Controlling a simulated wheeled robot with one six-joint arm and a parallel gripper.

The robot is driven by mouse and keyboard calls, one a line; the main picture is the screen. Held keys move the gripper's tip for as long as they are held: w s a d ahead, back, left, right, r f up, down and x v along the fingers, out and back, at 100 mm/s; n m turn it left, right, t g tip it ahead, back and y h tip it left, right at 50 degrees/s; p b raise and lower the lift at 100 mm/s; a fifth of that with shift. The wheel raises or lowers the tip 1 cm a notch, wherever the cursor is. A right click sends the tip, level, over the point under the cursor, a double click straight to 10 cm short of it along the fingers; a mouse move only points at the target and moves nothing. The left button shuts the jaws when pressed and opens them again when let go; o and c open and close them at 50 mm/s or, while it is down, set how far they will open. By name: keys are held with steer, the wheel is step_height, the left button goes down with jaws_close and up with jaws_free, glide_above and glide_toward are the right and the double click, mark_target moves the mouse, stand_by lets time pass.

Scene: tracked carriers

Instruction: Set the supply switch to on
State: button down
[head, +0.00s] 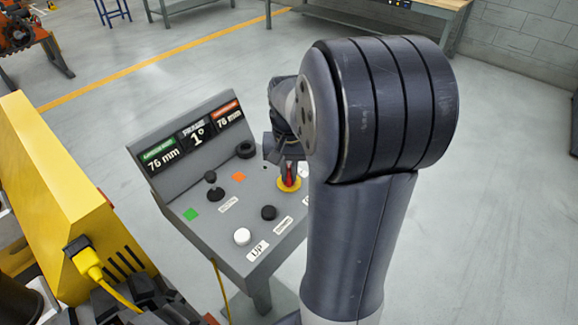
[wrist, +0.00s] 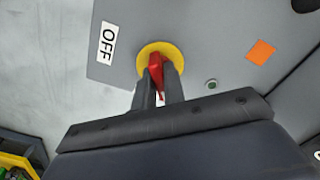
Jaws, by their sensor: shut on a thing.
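The supply switch is a red handle (head: 290,176) on a round yellow plate (head: 289,186), at the right part of the sloped grey console (head: 225,215). In the wrist view the red handle (wrist: 156,72) stands between my two fingers, over the yellow plate (wrist: 147,52). My gripper (wrist: 158,86) is shut on the handle; it also shows in the head view (head: 289,163). A white OFF label (wrist: 107,43) lies left of the plate in the wrist view. I see no ON label. A small dark green round lamp or button (wrist: 211,84) sits to the right.
A yellow machine (head: 60,190) stands close on the left. My arm hides the console's right side.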

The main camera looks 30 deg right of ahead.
mark_target(289, 170)
steer(key=m+p, duration=0.1)
steer(key=m, duration=0.2)
steer(key=shift+r+m, duration=0.1)
steer(key=shift+m, duration=0.2)
steer(key=shift+m+p, duration=0.5)
steer(key=shift+m, duration=1.4)
steer(key=c, duration=1.5)
jaws_free()
step_height(289, 170, up, 11)
steer(key=shift+f+p, duration=0.2)
steer(key=shift+p, duration=0.1)
steer(key=shift+f, duration=0.1)
